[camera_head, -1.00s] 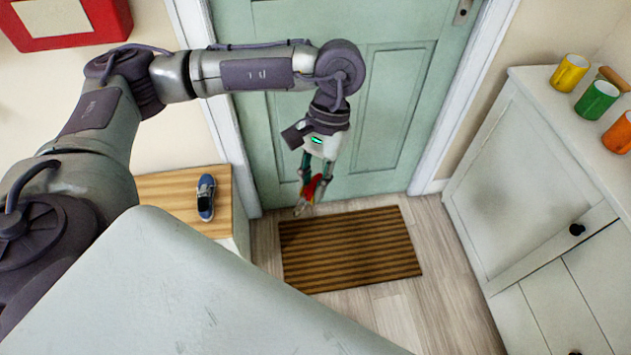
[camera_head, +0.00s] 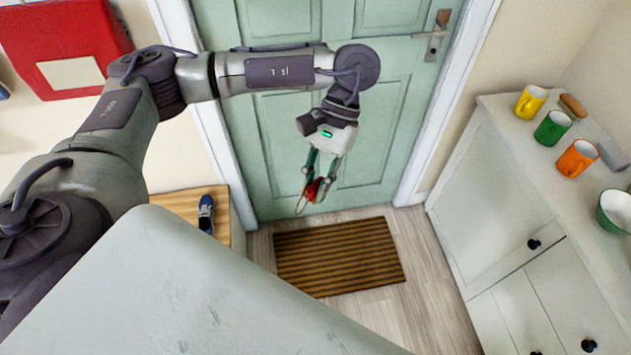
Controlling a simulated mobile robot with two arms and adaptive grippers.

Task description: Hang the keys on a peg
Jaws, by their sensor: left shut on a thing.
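My left gripper (camera_head: 320,183) hangs in front of the green door, above the far side of the doormat. It is shut on the keys (camera_head: 313,190), which show as a small red piece with a thin ring or metal part hanging below. The finer shape of the keys is too small to tell. No peg can be made out in this view. My right gripper is not in view.
The door (camera_head: 385,130) has a metal handle (camera_head: 434,40). A striped doormat (camera_head: 340,258) lies on the floor. At right, a white cabinet (camera_head: 495,190) bears yellow, green and orange mugs. At left, a shoe (camera_head: 206,214) sits on a wooden-topped bench (camera_head: 180,205).

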